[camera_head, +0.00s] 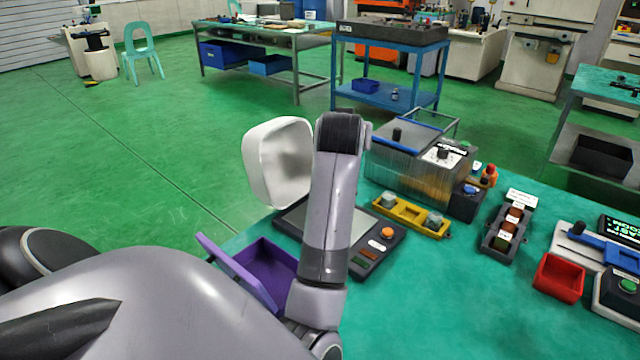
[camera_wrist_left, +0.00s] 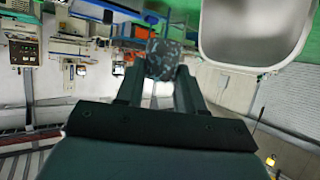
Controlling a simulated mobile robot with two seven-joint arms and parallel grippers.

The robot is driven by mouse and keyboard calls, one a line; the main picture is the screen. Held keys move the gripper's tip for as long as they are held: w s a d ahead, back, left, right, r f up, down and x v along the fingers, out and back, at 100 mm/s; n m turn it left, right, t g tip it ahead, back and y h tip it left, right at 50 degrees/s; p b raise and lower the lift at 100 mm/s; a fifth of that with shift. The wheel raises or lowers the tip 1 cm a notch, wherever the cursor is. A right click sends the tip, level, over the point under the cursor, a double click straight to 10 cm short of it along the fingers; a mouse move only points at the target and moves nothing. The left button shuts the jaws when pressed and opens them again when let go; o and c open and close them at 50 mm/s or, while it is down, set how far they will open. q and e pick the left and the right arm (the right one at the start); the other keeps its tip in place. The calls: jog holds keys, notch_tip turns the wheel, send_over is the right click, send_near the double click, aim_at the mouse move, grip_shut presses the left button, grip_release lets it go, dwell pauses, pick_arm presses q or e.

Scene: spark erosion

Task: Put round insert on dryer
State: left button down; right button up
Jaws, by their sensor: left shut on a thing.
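My left gripper (camera_wrist_left: 160,92) is shut on a dark, speckled, rounded piece, likely the round insert (camera_wrist_left: 163,58), in the left wrist view. In the head view my left arm rises in front of the bench; its gripper and the held piece are hidden there. A flat dark device with a grey plate and an orange button, possibly the dryer (camera_head: 376,250), lies on the green bench, partly behind my arm. No label naming it can be read. My right gripper is not in view.
A purple bin (camera_head: 262,270), yellow holder (camera_head: 410,213) with grey pieces, clear-walled tank (camera_head: 415,165) and red bin (camera_head: 559,278) are nearby. The front bench (camera_head: 450,310) is clear.

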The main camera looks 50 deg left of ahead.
pick_arm(q)
jog(key=shift+s+f, duration=0.1)
jog(key=shift+s, duration=0.05)
notch_tip(320, 180, down, 15)
jog(key=shift+f+b, duration=0.15)
jog(key=shift+b, duration=0.55)
jog(key=shift+f, duration=2.2)
jog(key=shift+f+b, duration=0.15)
jog(key=shift+b, duration=0.2)
jog(key=c, duration=0.7)
grip_release()
